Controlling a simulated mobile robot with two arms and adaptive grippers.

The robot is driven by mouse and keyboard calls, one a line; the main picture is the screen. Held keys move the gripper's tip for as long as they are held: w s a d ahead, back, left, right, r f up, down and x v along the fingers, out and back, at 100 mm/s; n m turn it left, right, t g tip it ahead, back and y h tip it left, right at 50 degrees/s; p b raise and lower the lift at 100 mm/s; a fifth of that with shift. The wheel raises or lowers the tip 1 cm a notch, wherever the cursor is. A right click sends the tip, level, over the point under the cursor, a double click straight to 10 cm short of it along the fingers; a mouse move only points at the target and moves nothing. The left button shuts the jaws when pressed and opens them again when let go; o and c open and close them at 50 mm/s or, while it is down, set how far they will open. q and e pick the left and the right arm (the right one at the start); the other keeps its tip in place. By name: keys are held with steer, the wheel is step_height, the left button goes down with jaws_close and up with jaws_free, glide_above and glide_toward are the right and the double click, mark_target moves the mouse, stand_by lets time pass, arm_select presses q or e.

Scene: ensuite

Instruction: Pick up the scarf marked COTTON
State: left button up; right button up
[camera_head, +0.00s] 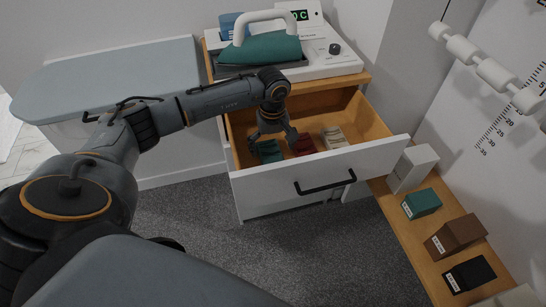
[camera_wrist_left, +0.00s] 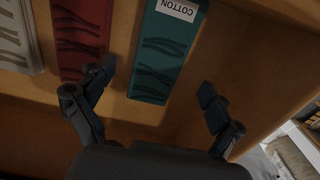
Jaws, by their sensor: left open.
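The scarf marked COTTON is a folded teal strip with dark wavy lines and a white label; it shows in the left wrist view (camera_wrist_left: 163,55) and, partly hidden by my gripper, in the head view (camera_head: 268,151). It lies in the open drawer (camera_head: 370,153), at the left of three folded scarves in the head view. My left gripper (camera_head: 273,138) is inside the drawer above the teal scarf. In the left wrist view my left gripper (camera_wrist_left: 155,88) is open, its fingers on either side of the scarf's near end, with nothing between them held. My right gripper is out of view.
A red scarf (camera_head: 302,146) and a cream scarf (camera_head: 334,138) lie beside it in the drawer. A wooden shelf with several boxes (camera_head: 421,203) is at the right. Carpet before the drawer is clear.

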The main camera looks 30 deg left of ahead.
mark_target(273, 160)
arm_select(q)
steer(key=shift+f, duration=0.5)
step_height(273, 160, down, 4)
steer(key=shift+b, duration=1.25)
steer(key=shift+r, duration=0.1)
steer(key=c, duration=1.3)
